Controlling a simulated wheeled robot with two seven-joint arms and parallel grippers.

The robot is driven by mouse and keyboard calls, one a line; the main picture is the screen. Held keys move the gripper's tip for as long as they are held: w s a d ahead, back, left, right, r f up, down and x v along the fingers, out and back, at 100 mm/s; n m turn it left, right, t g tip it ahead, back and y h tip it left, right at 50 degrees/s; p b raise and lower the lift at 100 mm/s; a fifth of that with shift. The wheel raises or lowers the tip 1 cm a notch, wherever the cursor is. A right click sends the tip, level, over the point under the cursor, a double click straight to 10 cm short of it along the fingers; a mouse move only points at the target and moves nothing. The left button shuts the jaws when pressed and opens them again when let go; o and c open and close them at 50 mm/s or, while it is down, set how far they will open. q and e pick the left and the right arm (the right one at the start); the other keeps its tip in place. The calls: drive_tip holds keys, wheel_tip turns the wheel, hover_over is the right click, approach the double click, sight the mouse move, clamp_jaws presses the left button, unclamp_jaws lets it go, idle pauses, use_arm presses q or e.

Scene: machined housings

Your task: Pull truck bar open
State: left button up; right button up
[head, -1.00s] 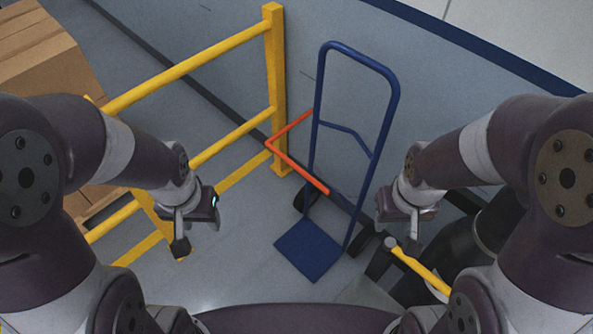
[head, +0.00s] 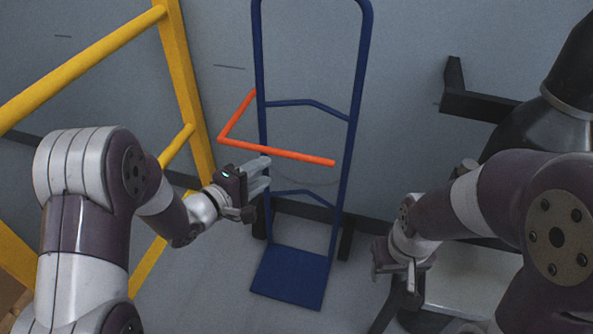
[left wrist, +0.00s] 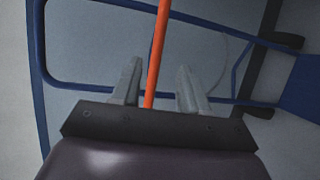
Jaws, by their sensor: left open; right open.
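The orange-red bar (head: 285,153) is an L-shaped rod in front of the blue hand truck (head: 364,60), which stands upright by the grey wall. The bar's long arm crosses the truck's frame, with its free end at the right. My left gripper (head: 266,175) is open just below the bar in the head view. In the left wrist view the bar (left wrist: 157,50) runs between the two open fingers (left wrist: 158,82), nearer the left one; I cannot tell how deep it lies. My right gripper (head: 402,285) is low at the right, away from the truck, and appears empty.
A yellow railing (head: 185,85) stands left of the truck, close to my left arm. A black rounded object (head: 553,125) and a dark bracket (head: 480,105) are at the right. The truck's blue foot plate (head: 291,277) rests on the floor.

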sight(288, 156)
use_arm(q)
drive_tip(key=b+x, duration=0.2)
drive_tip(key=x, duration=1)
drive_tip(key=shift+d+r, duration=0.15)
clamp_jaws()
